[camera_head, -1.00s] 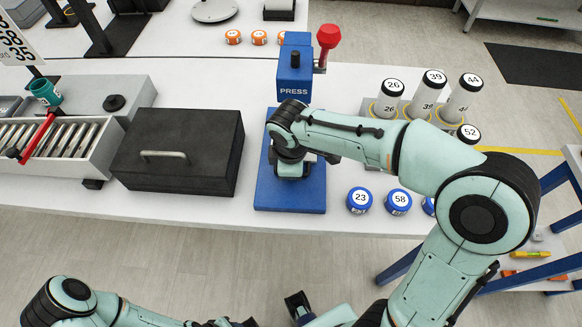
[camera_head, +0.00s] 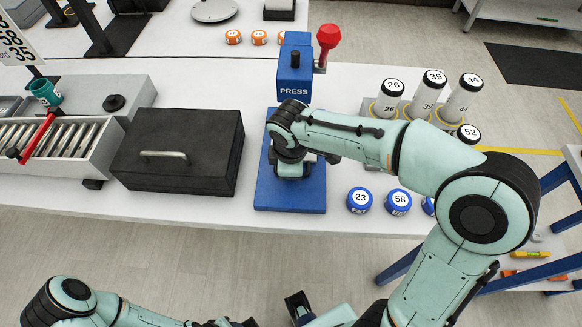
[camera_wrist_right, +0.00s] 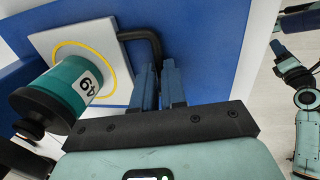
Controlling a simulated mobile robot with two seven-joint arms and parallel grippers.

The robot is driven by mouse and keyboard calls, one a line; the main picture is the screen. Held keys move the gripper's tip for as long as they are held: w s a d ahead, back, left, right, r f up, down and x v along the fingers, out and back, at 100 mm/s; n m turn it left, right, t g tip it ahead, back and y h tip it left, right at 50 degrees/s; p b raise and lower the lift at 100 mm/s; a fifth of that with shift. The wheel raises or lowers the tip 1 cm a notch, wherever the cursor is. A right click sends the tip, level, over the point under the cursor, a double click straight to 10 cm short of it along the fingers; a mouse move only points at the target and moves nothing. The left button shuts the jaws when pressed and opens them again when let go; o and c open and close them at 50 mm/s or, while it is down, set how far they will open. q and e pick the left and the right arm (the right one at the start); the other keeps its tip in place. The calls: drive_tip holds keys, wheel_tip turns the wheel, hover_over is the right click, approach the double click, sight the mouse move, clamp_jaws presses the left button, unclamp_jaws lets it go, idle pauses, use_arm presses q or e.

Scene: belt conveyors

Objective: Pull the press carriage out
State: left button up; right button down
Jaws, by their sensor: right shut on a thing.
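The blue press (camera_head: 294,75), with a red-knobbed lever (camera_head: 328,38), stands on the table on a blue base (camera_head: 290,197). In the right wrist view the press carriage (camera_wrist_right: 115,50) is a white plate with a yellow ring and a bent black handle (camera_wrist_right: 153,42). A teal cylinder with a black end and a number label (camera_wrist_right: 66,90) stands on the plate. My right gripper (camera_wrist_right: 160,72) is shut on the handle. In the head view my right arm hides the carriage.
A black box with a handle (camera_head: 178,150) stands left of the press base. Blue pucks 23 (camera_head: 359,200) and 58 (camera_head: 398,202) lie to the right, near the front edge. Numbered cylinders (camera_head: 425,95) stand behind them. A roller tray (camera_head: 55,145) is at the far left.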

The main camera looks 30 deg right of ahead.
drive_tip(key=shift+s+a, duration=0.25)
drive_tip(key=shift+s, duration=0.05)
drive_tip(key=s+a+b, duration=0.1)
drive_tip(key=s, duration=0.2)
drive_tip(key=s+a, duration=0.2)
drive_tip(key=s+a+b, duration=0.1)
drive_tip(key=s+a, duration=0.1)
drive_tip(key=s, duration=0.1)
drive_tip(key=shift+s+a+b, duration=0.15)
drive_tip(key=shift+s+b, duration=0.15)
drive_tip(key=shift+s, duration=0.05)
drive_tip(key=shift+r, duration=0.1)
drive_tip(key=c, duration=1.2)
unclamp_jaws()
drive_tip(key=r, duration=0.4)
drive_tip(key=s+r+p, duration=0.1)
drive_tip(key=r, duration=0.3)
drive_tip(key=s+a+r+p, duration=0.1)
drive_tip(key=r, duration=0.4)
